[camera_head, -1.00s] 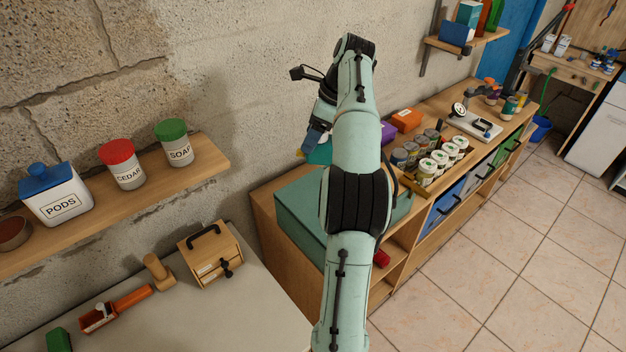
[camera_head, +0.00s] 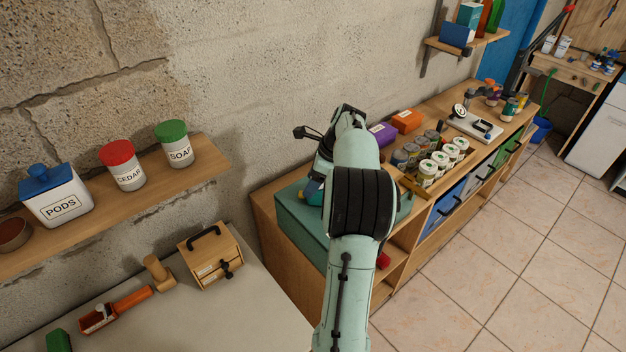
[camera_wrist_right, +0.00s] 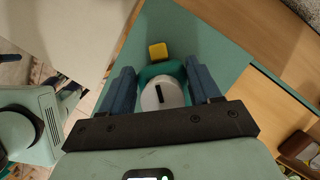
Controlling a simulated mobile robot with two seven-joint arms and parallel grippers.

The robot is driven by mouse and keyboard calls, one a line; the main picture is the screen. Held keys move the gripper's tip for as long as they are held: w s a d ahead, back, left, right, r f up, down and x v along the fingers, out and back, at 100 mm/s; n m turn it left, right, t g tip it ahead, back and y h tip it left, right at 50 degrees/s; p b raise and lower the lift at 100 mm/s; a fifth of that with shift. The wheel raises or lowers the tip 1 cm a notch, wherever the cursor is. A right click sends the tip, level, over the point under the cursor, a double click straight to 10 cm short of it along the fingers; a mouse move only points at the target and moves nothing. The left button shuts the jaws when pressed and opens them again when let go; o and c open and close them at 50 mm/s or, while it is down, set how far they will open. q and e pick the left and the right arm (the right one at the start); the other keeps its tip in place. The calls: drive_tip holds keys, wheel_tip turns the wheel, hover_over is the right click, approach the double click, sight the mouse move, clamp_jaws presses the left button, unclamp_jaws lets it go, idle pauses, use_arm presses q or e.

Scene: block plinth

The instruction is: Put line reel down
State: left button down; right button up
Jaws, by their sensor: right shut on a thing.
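The line reel (camera_wrist_right: 163,71) is teal with a pale round hub and a yellow end piece, seen in the right wrist view. My right gripper (camera_wrist_right: 161,90) is shut on it, one blue-grey finger on each side. In the head view the gripper (camera_head: 314,191) is low over the green block plinth (camera_head: 297,231), and my arm hides most of the reel. I cannot tell whether the reel touches the plinth's top. My left gripper is not in view.
The plinth stands on a wooden cabinet. Beyond my arm are a purple box (camera_head: 383,134), an orange box (camera_head: 407,121) and several cans (camera_head: 428,172). At left, a wooden crank box (camera_head: 210,256) sits on a pale worktop, below a shelf with several canisters.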

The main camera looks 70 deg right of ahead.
drive_tip(key=o, duration=1.3)
drive_tip(key=shift+f, duration=0.1)
drive_tip(key=shift+o, duration=0.2)
drive_tip(key=v, duration=1.2)
drive_tip(key=shift+r, duration=0.2)
